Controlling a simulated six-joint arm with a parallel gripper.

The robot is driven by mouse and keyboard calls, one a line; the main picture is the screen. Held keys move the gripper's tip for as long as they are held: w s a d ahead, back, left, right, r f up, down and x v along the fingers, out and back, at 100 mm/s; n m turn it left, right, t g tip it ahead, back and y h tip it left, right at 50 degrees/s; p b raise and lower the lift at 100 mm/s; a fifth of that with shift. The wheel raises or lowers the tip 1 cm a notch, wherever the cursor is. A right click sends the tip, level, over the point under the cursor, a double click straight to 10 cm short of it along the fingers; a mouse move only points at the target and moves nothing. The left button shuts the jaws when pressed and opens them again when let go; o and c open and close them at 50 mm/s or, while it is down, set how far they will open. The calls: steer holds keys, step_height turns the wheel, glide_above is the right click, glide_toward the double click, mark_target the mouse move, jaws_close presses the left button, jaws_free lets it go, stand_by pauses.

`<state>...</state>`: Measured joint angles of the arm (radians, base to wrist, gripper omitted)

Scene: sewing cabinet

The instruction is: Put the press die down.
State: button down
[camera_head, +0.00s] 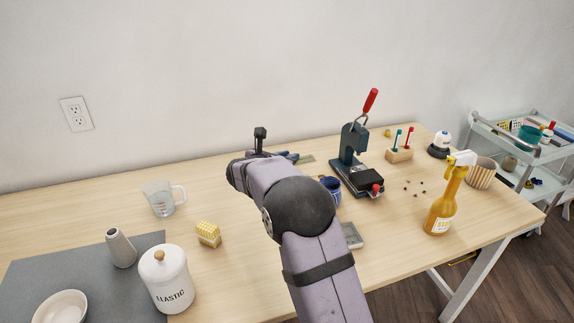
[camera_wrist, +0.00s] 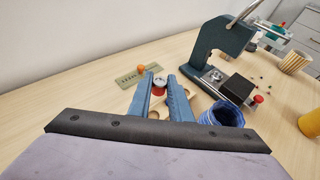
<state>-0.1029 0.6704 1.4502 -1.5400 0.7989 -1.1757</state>
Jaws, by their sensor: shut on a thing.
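My gripper (camera_wrist: 160,85) is closed on a small red and silver piece (camera_wrist: 158,83), which looks like the press die, held between its two blue fingertips in the wrist view. Below and behind the fingers, a light wooden piece with round holes (camera_wrist: 154,114) shows in part. I cannot tell whether the die touches it. In the head view my gripper (camera_head: 287,157) is mostly hidden behind my arm, left of the teal press (camera_head: 350,145), and the die is hidden there.
A green ruler-like card (camera_wrist: 138,76) and an orange knob (camera_wrist: 141,69) lie just past the fingertips. A blue cup (camera_wrist: 222,114) stands close on the right, before the press. A wooden holder with red and teal tools (camera_head: 399,156) and a spray bottle (camera_head: 441,208) stand farther right.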

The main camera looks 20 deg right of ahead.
step_height(320, 180, up, 6)
steer(key=w+a+n+t+y, duration=0.3)
steer(key=w+a+n+y, duration=0.1)
steer(key=w, duration=0.1)
steer(key=n+g+y, duration=0.3)
steer(key=n+y, duration=1.1)
steer(key=y, duration=0.1)
glide_above(215, 203)
step_height(215, 203, down, 5)
steer(key=shift+f, duration=5.2)
steer(key=shift+f, duration=0.2)
